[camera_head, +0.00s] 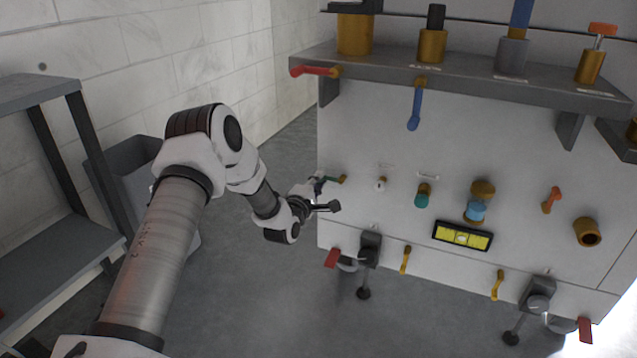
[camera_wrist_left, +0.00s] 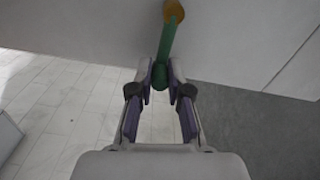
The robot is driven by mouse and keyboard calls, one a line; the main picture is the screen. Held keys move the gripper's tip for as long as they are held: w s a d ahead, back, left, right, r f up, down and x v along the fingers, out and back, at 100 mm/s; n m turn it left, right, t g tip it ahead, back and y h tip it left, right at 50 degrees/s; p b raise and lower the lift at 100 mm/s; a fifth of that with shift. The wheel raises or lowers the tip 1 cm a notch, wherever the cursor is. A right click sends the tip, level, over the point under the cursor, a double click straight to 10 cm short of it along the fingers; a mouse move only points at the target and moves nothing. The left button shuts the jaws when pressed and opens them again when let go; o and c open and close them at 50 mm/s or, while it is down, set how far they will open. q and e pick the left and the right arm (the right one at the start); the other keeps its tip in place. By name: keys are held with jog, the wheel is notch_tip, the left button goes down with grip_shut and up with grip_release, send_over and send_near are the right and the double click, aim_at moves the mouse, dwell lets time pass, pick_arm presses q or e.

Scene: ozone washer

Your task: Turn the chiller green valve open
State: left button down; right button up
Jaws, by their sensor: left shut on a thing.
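The chiller green valve is a green lever handle on a brass fitting on the left side of the white panel. In the head view its handle (camera_head: 333,180) is partly hidden by my left gripper (camera_head: 325,195). In the left wrist view the green handle (camera_wrist_left: 168,47) runs down from the brass fitting (camera_wrist_left: 174,10) to the fingertips. My left gripper (camera_wrist_left: 160,82) is shut on the lower end of this handle, with a finger on each side. My right gripper is in neither view.
A grey shelf (camera_head: 60,240) and a grey bin (camera_head: 135,160) stand at left. Floor lies open below the panel.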

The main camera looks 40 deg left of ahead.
pick_arm(q)
jog(key=c, duration=1.1)
grip_release()
jog(key=shift+f, duration=0.1)
jog(key=shift+s, duration=0.1)
jog(key=v, duration=1.2)
